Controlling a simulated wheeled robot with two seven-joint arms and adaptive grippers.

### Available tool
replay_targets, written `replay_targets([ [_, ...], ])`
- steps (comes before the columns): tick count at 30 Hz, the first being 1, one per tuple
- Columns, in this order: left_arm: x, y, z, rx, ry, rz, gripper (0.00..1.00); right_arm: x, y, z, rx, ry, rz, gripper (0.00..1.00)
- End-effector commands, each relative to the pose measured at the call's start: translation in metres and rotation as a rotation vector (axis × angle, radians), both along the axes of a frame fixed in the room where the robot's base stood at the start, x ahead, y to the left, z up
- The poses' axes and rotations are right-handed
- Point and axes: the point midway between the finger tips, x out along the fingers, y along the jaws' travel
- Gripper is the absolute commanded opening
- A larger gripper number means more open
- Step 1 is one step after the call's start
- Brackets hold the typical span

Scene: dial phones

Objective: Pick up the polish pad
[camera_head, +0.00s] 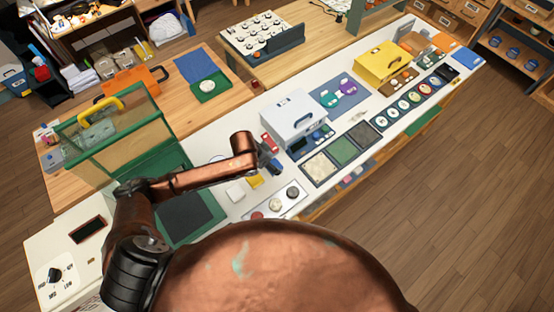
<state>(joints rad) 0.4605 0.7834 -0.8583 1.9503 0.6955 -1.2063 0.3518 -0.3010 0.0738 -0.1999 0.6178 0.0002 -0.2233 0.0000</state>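I cannot tell for sure which item is the polish pad. A white tray (262,208) on the workbench holds small round pads, a pale one (275,204) and a dark one (292,193). A white block (235,191) and a yellow block (254,181) lie just left of them. My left arm reaches in from the left, and its gripper (271,162) is above the bench, beyond the round pads and apart from them. It is small and dark here, so I cannot tell its finger opening. My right gripper is not in view.
A white case (293,115) stands close beyond the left gripper. Flat sample panels (319,168) lie to its right. A green-framed clear box (110,135) stands at the left. A yellow case (383,62) is farther along. The wooden floor (430,220) at right is clear.

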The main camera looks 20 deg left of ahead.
Motion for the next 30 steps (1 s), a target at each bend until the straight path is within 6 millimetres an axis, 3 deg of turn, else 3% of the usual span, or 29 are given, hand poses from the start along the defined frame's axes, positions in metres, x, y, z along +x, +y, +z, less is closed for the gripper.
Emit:
replay_targets([
  [6, 0.019, -0.001, -0.03, 0.002, 0.013, 0.0, 0.65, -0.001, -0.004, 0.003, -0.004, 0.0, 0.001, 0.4],
  [14, 0.039, -0.008, -0.063, 0.001, 0.022, -0.005, 0.65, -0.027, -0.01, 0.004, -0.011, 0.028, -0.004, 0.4],
  [21, 0.038, -0.009, -0.063, -0.001, 0.02, -0.005, 0.65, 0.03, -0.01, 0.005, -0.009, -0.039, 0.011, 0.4],
  [23, 0.039, -0.009, -0.064, 0.0, 0.021, -0.005, 0.61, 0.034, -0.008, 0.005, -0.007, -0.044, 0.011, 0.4],
  [30, 0.039, -0.008, -0.064, 0.001, 0.022, -0.004, 0.45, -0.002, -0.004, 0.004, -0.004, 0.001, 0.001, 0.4],
])
